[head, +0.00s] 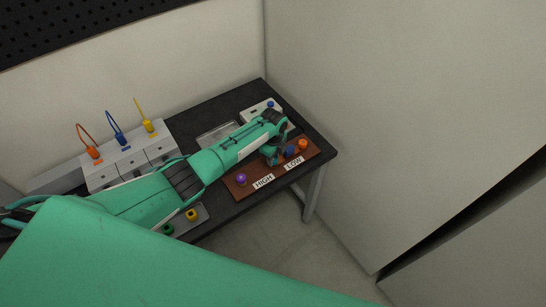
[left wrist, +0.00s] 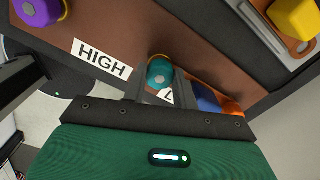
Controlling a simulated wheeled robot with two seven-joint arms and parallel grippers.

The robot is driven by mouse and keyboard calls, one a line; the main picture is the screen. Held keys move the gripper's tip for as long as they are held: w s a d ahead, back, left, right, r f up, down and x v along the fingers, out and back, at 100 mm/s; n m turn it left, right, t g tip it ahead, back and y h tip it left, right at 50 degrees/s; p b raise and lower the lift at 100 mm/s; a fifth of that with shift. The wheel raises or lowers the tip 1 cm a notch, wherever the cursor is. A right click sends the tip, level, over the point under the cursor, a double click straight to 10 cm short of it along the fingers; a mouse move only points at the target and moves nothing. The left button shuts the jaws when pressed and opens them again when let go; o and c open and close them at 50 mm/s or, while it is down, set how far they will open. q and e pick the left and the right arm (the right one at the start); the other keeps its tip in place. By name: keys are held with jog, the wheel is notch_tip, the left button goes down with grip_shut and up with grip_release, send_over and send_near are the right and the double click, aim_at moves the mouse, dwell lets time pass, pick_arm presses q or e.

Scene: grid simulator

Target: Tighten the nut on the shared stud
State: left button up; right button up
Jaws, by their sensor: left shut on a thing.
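A brown board (head: 248,186) lies on the black table and carries labels HIGH (head: 264,181) and LOW (head: 294,163). A purple knob (head: 241,179) sits at its left end; a blue knob (head: 289,152) and an orange knob (head: 303,144) sit at its right. My left gripper (head: 272,158) is low over the board's middle. In the left wrist view, a round teal nut with a grey centre (left wrist: 160,73) lies between the fingers of the left gripper (left wrist: 158,88), which is shut on it. The fingers partly cover LOW. My right gripper is out of view.
A grey block with orange, blue and yellow cabled plugs (head: 122,150) stands at the back left. A white box with a blue knob (head: 258,112) is at the back right. Green and yellow pieces (head: 192,215) sit on a tray in front. A wall closes the right.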

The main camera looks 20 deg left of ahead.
pick_arm(q)
jog(key=shift+f+m+b, duration=0.1)
jog(key=shift+m+b, duration=0.25)
jog(key=shift+m, duration=0.65)
jog(key=shift+d+m, duration=0.1)
jog(key=shift+m, duration=0.7)
jog(key=o, duration=1.2)
jog(key=shift+c, duration=0.2)
jog(key=shift+r, duration=0.25)
